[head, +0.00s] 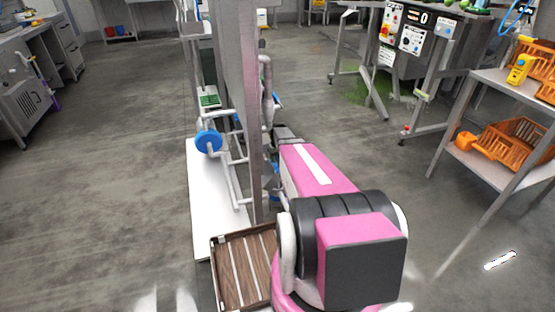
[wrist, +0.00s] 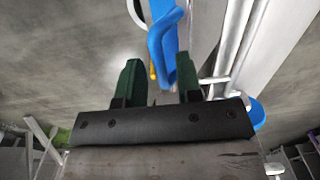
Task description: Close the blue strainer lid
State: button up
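My gripper (wrist: 159,62) shows in the wrist view with its two green fingers apart and a gap between them. A blue looped bar (wrist: 163,30), which may belong to the strainer lid, lies just beyond and between the fingertips. I cannot tell whether the fingers touch it. In the head view my pink arm reaches forward to the pipework, and its fingers are hidden. Small blue parts (head: 277,100) show behind the grey post there. Whether the lid is open or shut cannot be made out.
A grey post (head: 252,110) stands close left of my arm. A blue disc (head: 208,141) sits on white pipes above a white base plate (head: 205,190). A wooden slatted tray (head: 232,240) is near. A shelf with orange crates (head: 515,140) stands right. Floor at left is clear.

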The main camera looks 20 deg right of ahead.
grip_shut()
jog(key=shift+d, duration=0.1)
jog(key=shift+d+f+y, duration=0.15)
jog(key=shift+d+y, duration=0.15)
jog(key=shift+d, duration=0.05)
jog(key=d+f+y, duration=0.8)
jog(key=d+f, duration=0.3)
jog(key=f, duration=0.1)
jog(key=shift+f+y, duration=0.3)
jog(key=shift+y, duration=0.1)
jog(key=shift+f, duration=0.15)
